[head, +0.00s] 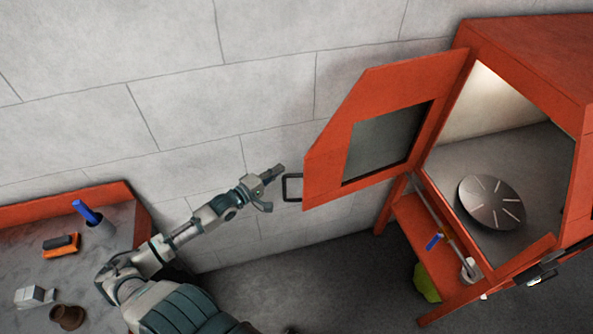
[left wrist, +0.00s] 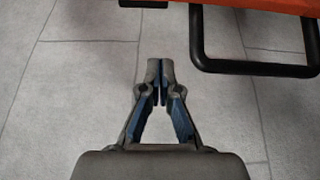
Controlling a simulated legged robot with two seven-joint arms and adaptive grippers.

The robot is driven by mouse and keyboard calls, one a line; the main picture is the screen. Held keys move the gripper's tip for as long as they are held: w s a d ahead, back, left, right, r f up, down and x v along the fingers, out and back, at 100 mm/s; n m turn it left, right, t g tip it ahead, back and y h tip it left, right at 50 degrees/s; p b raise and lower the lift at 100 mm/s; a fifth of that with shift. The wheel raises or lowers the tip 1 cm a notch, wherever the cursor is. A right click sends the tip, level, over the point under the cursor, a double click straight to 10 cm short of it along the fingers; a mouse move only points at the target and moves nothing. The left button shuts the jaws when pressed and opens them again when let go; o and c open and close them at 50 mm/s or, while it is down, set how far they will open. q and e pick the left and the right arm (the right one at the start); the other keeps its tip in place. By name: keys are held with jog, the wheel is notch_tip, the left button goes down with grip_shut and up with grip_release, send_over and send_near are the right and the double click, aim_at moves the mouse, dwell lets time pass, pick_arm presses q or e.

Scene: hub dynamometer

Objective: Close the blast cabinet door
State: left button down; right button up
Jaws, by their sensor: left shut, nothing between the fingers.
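The blast cabinet (head: 535,55) is an orange box at the right of the head view. Its orange door (head: 335,150), with a dark window (head: 390,142), stands wide open, swung out to the left. A black bar handle (head: 285,188) sits on the door's free edge; it also shows at the upper right of the left wrist view (left wrist: 255,69). My left gripper (head: 279,169) is just left of the handle, apart from it. Its fingertips (left wrist: 160,68) are together with nothing between them. My right gripper is not seen.
Inside the lit cabinet is a round slotted turntable (head: 491,202). Below is an orange shelf with a blue-handled item (head: 434,242) and a green object (head: 426,283). At left, a grey-topped bench (head: 25,262) holds several small items. A block wall (head: 190,70) stands behind.

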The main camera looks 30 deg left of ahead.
pick_arm(q)
jog(key=w+d+p, duration=0.1)
jog(key=w+d, duration=0.2)
jog(key=d, duration=0.2)
jog(key=shift+w, duration=0.35)
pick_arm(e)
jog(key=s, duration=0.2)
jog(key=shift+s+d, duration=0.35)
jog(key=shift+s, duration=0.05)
